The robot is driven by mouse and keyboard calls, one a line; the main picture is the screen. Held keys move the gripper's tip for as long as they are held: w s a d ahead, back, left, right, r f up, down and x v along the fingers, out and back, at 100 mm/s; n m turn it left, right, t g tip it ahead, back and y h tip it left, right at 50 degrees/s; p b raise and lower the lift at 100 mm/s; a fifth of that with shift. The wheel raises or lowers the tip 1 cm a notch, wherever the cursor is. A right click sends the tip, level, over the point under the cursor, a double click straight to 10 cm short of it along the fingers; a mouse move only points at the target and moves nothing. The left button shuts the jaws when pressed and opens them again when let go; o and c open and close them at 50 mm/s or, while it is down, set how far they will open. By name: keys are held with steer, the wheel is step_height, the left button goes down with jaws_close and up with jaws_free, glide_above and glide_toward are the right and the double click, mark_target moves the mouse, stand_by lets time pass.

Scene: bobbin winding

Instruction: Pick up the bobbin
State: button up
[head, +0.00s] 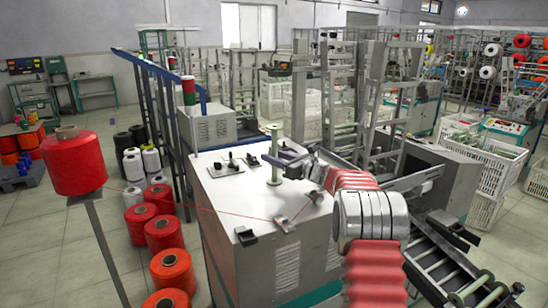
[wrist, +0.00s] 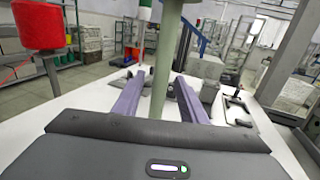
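The bobbin (head: 273,158) is a slim pale green spool with flanged ends, standing upright on the white top of the grey machine (head: 235,185). In the wrist view, the bobbin (wrist: 165,55) rises between the two purple fingers of my gripper (wrist: 159,76), and its upper end is cut off by the frame. The fingers are apart, one on each side of the bobbin, with a gap visible on both sides. In the head view my gripper (head: 283,156) reaches in from the right at the bobbin's mid-height. The bobbin's lower end is partly hidden in the wrist view.
A large red yarn cone (head: 74,165) sits on a post at the left, with a red thread running across the machine top. Small black fittings (head: 246,236) stand on the machine top. A red-and-green signal lamp (head: 189,92) stands behind. More cones stand on the floor.

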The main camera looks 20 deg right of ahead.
mark_target(275, 130)
steer(key=shift+c, duration=0.3)
jaws_close()
stand_by(0.3)
step_height(275, 130, up, 10)
steer(key=shift+r, duration=0.1)
stand_by(0.4)
stand_by(0.5)
